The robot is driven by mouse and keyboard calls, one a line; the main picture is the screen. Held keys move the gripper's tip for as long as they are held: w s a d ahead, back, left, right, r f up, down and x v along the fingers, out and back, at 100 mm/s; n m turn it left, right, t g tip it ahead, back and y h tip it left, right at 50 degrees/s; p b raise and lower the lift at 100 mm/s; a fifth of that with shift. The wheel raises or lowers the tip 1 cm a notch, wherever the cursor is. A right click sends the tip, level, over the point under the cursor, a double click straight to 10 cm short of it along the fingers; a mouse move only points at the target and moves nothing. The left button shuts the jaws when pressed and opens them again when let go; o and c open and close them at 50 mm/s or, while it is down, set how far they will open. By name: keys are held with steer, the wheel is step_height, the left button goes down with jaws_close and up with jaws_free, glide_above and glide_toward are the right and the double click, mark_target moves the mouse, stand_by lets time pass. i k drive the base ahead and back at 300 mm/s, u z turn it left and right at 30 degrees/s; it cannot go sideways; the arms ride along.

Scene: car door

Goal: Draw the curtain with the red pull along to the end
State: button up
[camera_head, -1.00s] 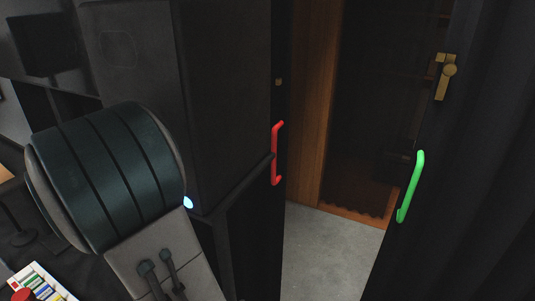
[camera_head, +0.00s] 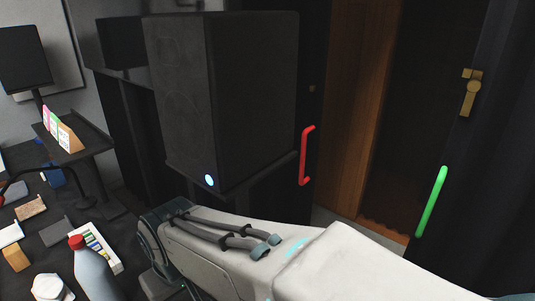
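The red pull (camera_head: 305,155) is an upright bracket-shaped handle at the left side of the doorway, just right of the black speaker cabinet. It sits on a dark surface, likely the edge of the curtain, which is too dark to make out clearly. A green pull (camera_head: 431,202) stands on the dark surface at the right side of the opening. My arm crosses the lower part of the view, below both pulls. My gripper is outside the picture. Nothing of mine is seen touching the red pull.
A large black speaker (camera_head: 223,98) stands close left of the red pull. A brass latch (camera_head: 470,92) is at the upper right. At the left, a dark table holds a bottle (camera_head: 93,272) and several small items. A brown wooden door (camera_head: 350,110) shows through the gap.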

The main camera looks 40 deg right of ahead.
mark_target(325, 6)
steer(key=k, duration=0.65)
steer(key=z, duration=0.8)
steer(key=k, duration=0.8)
steer(key=z, duration=1.1)
steer(key=i, duration=1.5)
